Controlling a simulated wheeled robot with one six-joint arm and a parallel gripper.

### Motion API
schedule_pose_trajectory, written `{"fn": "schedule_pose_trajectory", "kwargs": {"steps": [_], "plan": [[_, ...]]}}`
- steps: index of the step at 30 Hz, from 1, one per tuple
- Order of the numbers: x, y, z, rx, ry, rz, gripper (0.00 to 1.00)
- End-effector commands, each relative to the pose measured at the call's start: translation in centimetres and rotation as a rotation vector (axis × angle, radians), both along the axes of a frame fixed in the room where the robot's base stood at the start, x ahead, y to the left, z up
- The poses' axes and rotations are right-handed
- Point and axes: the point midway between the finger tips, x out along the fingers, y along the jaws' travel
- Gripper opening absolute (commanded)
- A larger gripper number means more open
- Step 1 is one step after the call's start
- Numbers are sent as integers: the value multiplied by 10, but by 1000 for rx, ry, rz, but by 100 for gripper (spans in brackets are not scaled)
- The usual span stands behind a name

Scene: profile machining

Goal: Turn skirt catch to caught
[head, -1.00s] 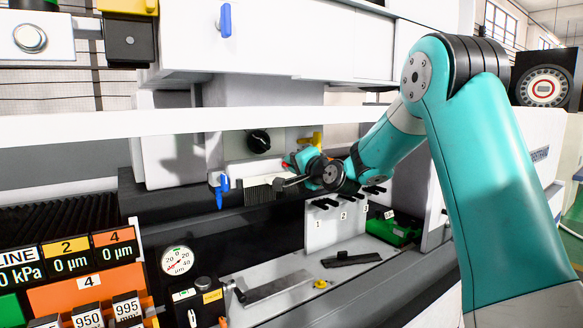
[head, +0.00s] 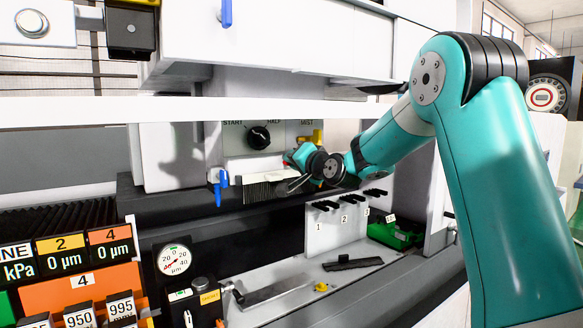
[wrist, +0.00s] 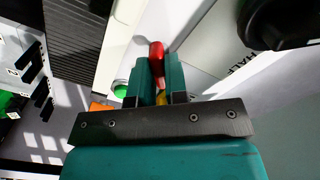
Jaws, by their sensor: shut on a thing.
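A red-tipped handle (wrist: 157,52), which I take to be the skirt catch, sticks out between the two teal fingers of my gripper (wrist: 158,80) in the wrist view. The gripper is shut on it, and the fingers hide its lower part. In the head view my gripper (head: 300,155) is at the right end of the bristled skirt (head: 268,188), below the dial panel. Only a small bit of red shows there, and my wrist covers much of the spot. I cannot tell the catch's exact angle.
A black dial (head: 258,138) is close to the gripper, and a yellow handle (head: 311,137) is just above it. A blue lever (head: 219,185) hangs at the skirt's left. A white numbered rack (head: 335,232) with black pegs stands below. A green button (wrist: 120,91) shows beside the fingers.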

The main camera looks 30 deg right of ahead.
Motion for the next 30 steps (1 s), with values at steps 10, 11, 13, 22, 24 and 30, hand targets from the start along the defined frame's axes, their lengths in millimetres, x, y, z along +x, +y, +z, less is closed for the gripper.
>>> {"fn": "schedule_pose_trajectory", "kwargs": {"steps": [10, 11, 13, 22, 24, 30], "plan": [[0, 0, -2, -98, 0, 1, 0], [0, 0, -2, -99, 1, 0, 0], [0, 0, -2, -99, 1, 0, 0], [0, 0, -4, -128, -2, 0, 0], [0, 0, -4, -158, -4, 0, 0], [0, 0, -5, -244, -5, 0, 0]]}}
